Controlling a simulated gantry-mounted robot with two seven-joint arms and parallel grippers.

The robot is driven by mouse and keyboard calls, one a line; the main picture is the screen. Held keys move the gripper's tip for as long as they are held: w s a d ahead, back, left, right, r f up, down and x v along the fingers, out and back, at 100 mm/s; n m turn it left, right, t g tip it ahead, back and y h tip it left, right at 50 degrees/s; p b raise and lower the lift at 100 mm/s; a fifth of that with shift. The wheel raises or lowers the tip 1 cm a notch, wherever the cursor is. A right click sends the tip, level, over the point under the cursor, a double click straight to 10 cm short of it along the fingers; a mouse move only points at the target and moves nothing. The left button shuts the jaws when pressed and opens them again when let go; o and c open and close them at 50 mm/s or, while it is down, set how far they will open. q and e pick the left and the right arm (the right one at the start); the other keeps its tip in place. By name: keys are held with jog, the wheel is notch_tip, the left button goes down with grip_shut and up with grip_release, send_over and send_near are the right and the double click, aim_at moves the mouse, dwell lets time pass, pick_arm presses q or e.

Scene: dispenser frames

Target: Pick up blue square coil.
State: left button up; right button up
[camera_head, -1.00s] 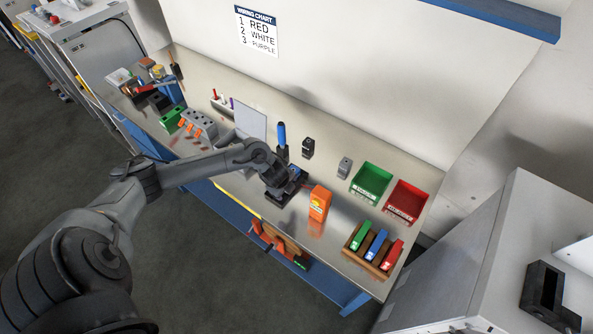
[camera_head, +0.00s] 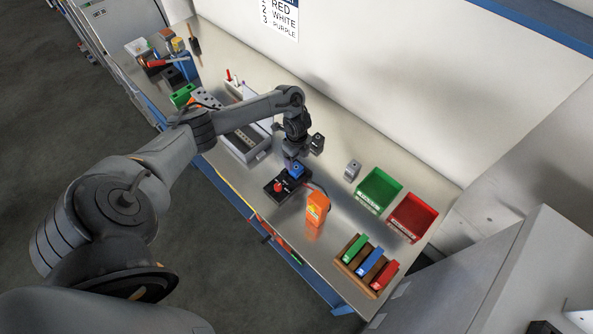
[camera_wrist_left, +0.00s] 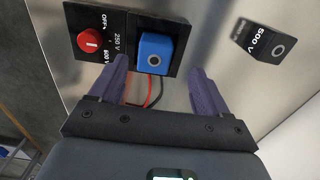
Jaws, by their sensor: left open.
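The blue square coil (camera_head: 297,169) sits on a black base (camera_head: 278,194) beside a red round knob (camera_head: 278,187) on the workbench. In the left wrist view the coil (camera_wrist_left: 155,52) has a round hole in its front face and rests in the black panel. My left gripper (camera_head: 292,158) is just above the coil in the head view. In the left wrist view its two purple fingers (camera_wrist_left: 158,75) are open and spread to either side of the coil, with nothing gripped. My right gripper is not in view.
A dark block marked 500 V (camera_wrist_left: 262,42) stands right of the coil. An orange box (camera_head: 317,208), a grey block (camera_head: 352,170), a green bin (camera_head: 379,190), a red bin (camera_head: 413,217) and a wooden rack (camera_head: 347,263) stand farther right. Red and black wires run beside the coil.

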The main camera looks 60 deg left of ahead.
aim_at(296, 166)
pick_arm(q)
jog(key=f, duration=0.2)
jog(key=s+f, duration=0.1)
jog(key=f, duration=0.1)
jog(key=shift+d+f, duration=0.1)
jog(key=shift+f, duration=0.15)
jog(key=shift+w+f, duration=0.1)
jog(key=shift+f, duration=0.3)
jog(key=c, duration=1.3)
jog(key=shift+o, duration=0.2)
jog(key=shift+r, duration=0.1)
